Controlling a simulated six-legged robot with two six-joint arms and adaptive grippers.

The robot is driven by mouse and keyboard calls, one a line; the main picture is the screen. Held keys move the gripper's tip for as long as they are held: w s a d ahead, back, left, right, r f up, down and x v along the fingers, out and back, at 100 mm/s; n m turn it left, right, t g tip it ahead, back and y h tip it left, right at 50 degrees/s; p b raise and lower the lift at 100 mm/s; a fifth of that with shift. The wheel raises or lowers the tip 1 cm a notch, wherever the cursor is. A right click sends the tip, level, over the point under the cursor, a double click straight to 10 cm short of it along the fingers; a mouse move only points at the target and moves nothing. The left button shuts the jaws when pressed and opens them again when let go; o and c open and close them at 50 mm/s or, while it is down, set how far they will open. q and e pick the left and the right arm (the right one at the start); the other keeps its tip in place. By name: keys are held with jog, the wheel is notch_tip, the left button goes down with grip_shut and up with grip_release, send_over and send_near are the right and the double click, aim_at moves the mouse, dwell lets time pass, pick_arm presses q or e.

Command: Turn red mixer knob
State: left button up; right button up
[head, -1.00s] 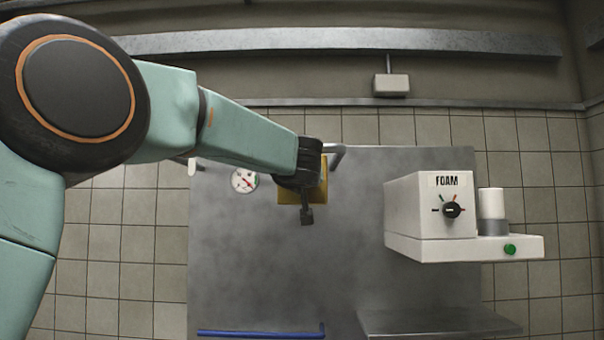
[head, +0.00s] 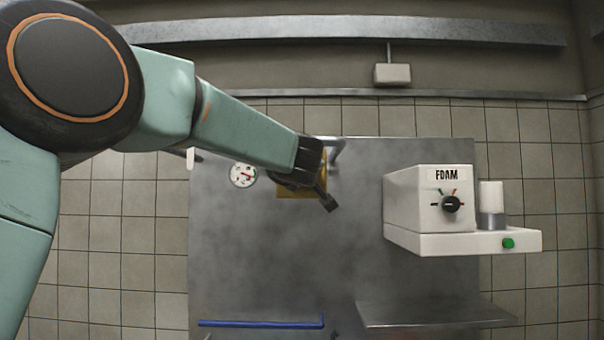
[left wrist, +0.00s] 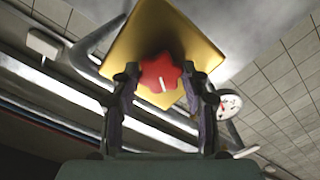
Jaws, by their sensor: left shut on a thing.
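The red mixer knob (left wrist: 160,76) is a lobed red disc with a white mark on its face. It sits in front of a yellow plate (left wrist: 150,32) in the left wrist view. My left gripper (left wrist: 164,84) has one finger on each side of the knob and is shut on it. In the head view my left gripper (head: 325,190) is in front of the yellow plate (head: 288,192) and hides the knob. Its dark end tilts toward the lower right. My right gripper is not in view.
A round dial gauge (head: 242,175) is left of the plate. A white FOAM machine (head: 412,212) with a black knob (head: 451,204) and green button (head: 508,243) stands at right. A blue bar (head: 262,324) and metal shelf (head: 437,314) lie lower. The middle panel (head: 265,255) is clear.

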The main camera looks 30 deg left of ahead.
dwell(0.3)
pick_arm(q)
jog(key=o, duration=0.8)
jog(key=shift+c, duration=0.2)
jog(key=o, duration=0.4)
jog(key=shift+s+d+r, duration=0.1)
jog(key=shift+s+r, duration=0.15)
jog(key=shift+s, duration=0.3)
notch_tip(320, 180, up, 10)
jog(key=shift+w, duration=0.15)
